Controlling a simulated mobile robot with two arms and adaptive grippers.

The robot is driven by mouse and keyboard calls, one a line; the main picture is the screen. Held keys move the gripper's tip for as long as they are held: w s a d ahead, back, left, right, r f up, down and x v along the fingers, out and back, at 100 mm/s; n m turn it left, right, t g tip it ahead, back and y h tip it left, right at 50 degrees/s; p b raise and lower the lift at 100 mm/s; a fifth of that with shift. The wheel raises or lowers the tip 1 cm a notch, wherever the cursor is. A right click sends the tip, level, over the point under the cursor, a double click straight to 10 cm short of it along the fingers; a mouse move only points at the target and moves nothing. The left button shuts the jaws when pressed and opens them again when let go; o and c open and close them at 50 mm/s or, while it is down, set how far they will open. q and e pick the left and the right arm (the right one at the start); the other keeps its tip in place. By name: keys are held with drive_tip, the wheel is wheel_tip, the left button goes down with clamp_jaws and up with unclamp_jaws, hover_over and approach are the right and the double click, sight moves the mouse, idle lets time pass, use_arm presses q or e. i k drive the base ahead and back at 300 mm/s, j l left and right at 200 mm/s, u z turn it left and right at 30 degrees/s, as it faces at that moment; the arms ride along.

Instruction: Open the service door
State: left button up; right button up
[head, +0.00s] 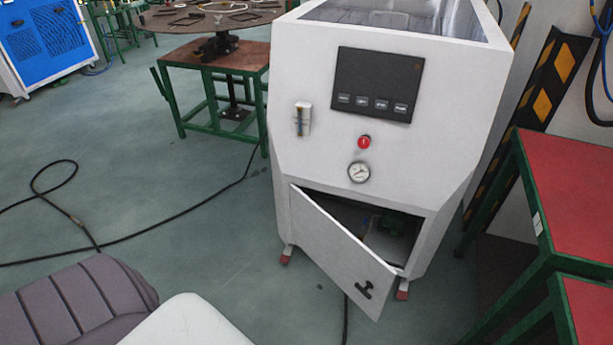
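The gas generator (296,150) is a white cabinet standing in the middle right of the head view. Its service door (340,250) is at the bottom front and stands partly open, swung out from its left edge. A black handle (364,290) is near the door's lower right corner. Part of the dark inside (398,232) shows behind the door, with something green in it. Neither of my grippers is in the head view, and nothing is seen touching the door.
A red-topped green table (570,190) stands close on the right. A green-framed stand (225,60) and a blue-fronted machine (45,40) are at the back left. A black cable (150,230) lies across the floor. The floor left of the cabinet is otherwise mostly clear.

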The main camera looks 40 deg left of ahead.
sight(345, 259)
drive_tip(key=u, duration=0.95)
